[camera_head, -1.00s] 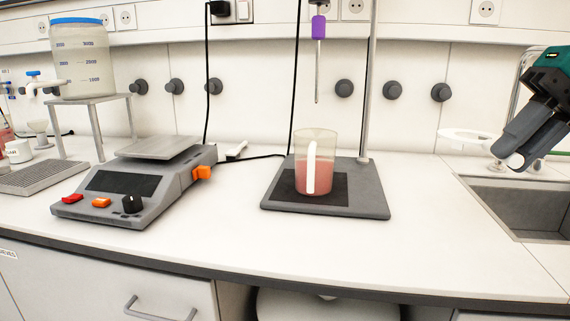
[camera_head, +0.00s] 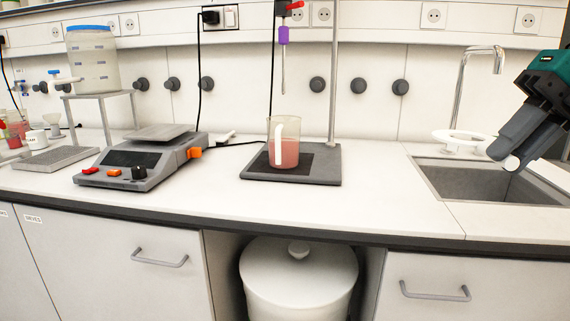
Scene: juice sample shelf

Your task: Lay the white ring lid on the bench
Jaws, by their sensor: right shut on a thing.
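The white ring lid (camera_head: 440,135) is a flat, thin white ring seen at a low angle at the right of the head view. My right gripper (camera_head: 509,158), dark grey on a green and black wrist, comes in from the right edge and is shut on the ring lid's right side. The lid is held roughly level, in front of the tap and above the far edge of the sink in the picture. The fingers hide its right end. The bench (camera_head: 370,205) is white with a dark front edge. My left gripper is not in view.
A sink (camera_head: 460,180) with a tap (camera_head: 459,95) lies at the right. A beaker of pink liquid (camera_head: 290,152) stands on a stand base (camera_head: 325,175) in the middle. A balance (camera_head: 160,165) is on the left. The bench between stand and sink is clear.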

